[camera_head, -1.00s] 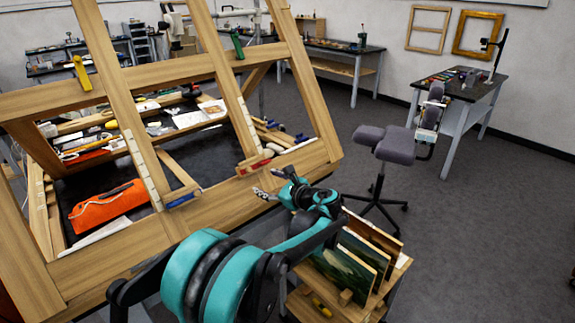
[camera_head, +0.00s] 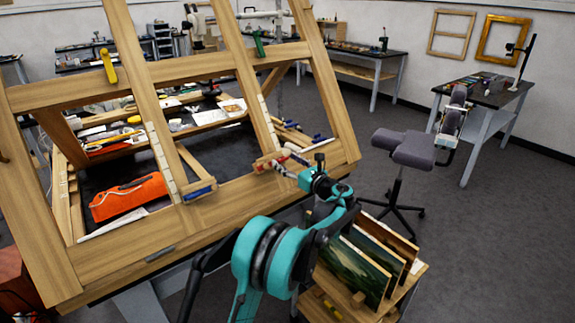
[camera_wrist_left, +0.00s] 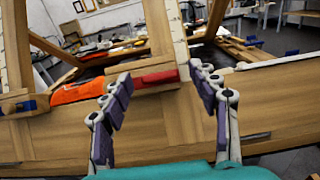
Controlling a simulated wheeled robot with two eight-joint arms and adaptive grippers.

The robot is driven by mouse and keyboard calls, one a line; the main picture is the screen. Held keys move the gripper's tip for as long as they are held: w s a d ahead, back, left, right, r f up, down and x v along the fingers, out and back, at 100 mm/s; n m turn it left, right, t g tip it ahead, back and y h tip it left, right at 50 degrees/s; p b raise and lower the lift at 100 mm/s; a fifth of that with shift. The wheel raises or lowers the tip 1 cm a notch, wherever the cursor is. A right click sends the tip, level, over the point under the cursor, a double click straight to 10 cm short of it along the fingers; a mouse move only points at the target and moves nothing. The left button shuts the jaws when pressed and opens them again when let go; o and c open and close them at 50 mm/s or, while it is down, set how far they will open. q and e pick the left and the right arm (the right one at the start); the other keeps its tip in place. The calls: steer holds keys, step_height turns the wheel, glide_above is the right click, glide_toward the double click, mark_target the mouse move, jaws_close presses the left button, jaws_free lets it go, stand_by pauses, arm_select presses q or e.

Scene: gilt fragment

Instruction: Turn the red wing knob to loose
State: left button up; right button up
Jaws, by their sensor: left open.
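The red wing knob (camera_head: 262,162) sits on the lower rail of the wooden easel frame, at the foot of the right-hand slat. In the left wrist view the red knob (camera_wrist_left: 157,77) lies lengthwise across the picture, between and beyond the fingertips. My left gripper (camera_head: 283,160) is close to the knob's right end in the head view, and its fingers partly cover that area. In the wrist view the gripper (camera_wrist_left: 158,74) is open, with one finger on each side of the knob and nothing held. Contact cannot be told. My right gripper is not in view.
A blue wing knob (camera_head: 198,189) is on the same rail to the left. A green knob (camera_head: 258,43) and a yellow knob (camera_head: 108,66) are on the upper rail. An orange bag (camera_head: 128,197) lies behind the frame. A cart with panels (camera_head: 355,268) stands below my arm.

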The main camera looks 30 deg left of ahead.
arm_select(q)
steer(key=c, duration=1.2)
steer(key=shift+o, duration=0.2)
